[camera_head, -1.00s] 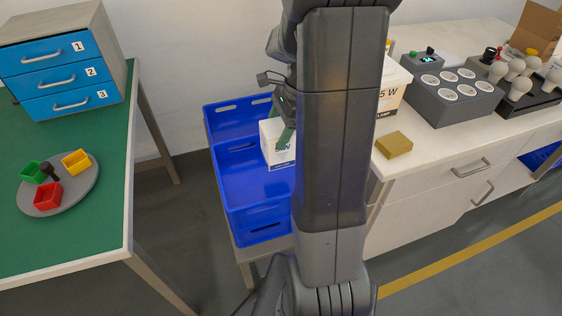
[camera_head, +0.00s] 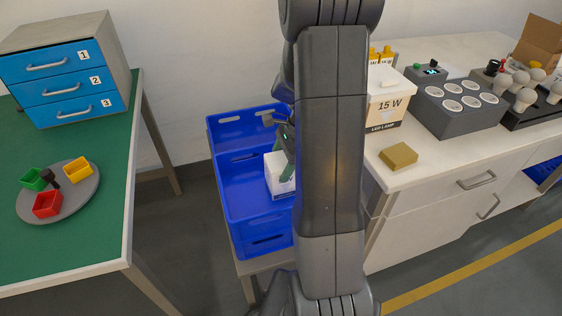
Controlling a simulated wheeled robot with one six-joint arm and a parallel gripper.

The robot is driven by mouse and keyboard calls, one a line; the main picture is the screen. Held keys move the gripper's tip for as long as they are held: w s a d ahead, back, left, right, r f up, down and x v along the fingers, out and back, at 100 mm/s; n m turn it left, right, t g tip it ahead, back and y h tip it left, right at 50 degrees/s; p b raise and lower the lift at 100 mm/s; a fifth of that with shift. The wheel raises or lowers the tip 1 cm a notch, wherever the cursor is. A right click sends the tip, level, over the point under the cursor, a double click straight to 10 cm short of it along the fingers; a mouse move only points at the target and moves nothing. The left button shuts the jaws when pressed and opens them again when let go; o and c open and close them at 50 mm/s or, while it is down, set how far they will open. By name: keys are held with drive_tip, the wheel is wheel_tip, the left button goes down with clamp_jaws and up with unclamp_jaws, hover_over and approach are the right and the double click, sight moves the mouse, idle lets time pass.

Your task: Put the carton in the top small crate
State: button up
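The white carton (camera_head: 277,172) is inside the top blue crate (camera_head: 232,200), towards its right side, and partly hidden by my arm. The crate is stacked on another blue crate between the green table and the white counter. My gripper (camera_head: 285,160) is at the carton's top, with a green finger against or just in front of its near face. The other finger is hidden, so I cannot tell whether the gripper holds the carton or has let it go.
A green table (camera_head: 95,225) with blue drawers (camera_head: 60,90) and a round tray (camera_head: 30,212) is on the left. The white counter (camera_head: 470,160) on the right holds a 15 W lamp carton (camera_head: 385,104), a socket box (camera_head: 440,118), bulbs and a brown block (camera_head: 398,156). The crate's left part is free.

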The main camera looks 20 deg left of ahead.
drive_tip(key=o, duration=0.3)
drive_tip(key=shift+o, duration=0.2)
drive_tip(key=p+v, duration=0.2)
drive_tip(key=v, duration=1)
drive_tip(key=shift+r, duration=0.15)
